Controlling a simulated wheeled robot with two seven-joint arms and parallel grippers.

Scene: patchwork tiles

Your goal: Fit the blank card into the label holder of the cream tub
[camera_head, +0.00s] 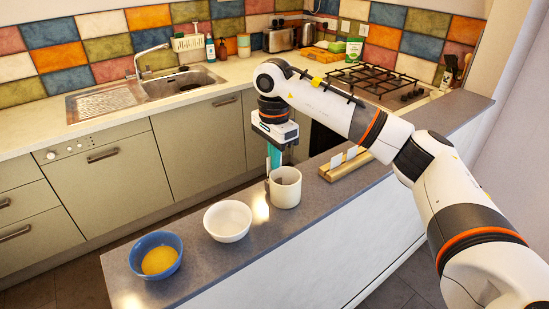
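The cream tub (287,189) stands upright on the grey counter, to the right of the white bowl. A small dark part shows at its left side; I cannot tell if it is the label holder. My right gripper (273,164) points down just above and left of the tub's rim. A narrow teal piece (274,155) hangs under the gripper body; I cannot tell whether it is held or part of the gripper, and the fingers are too small to read. Two white cards (337,160) stand in a wooden rack (344,171) right of the tub. My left gripper is out of view.
A white bowl (228,221) and a blue bowl (170,239) with yellow contents stand left of the tub on the grey counter (207,258). The sink (184,82) and gas hob (371,83) are on the back worktop. My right arm spans the right side.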

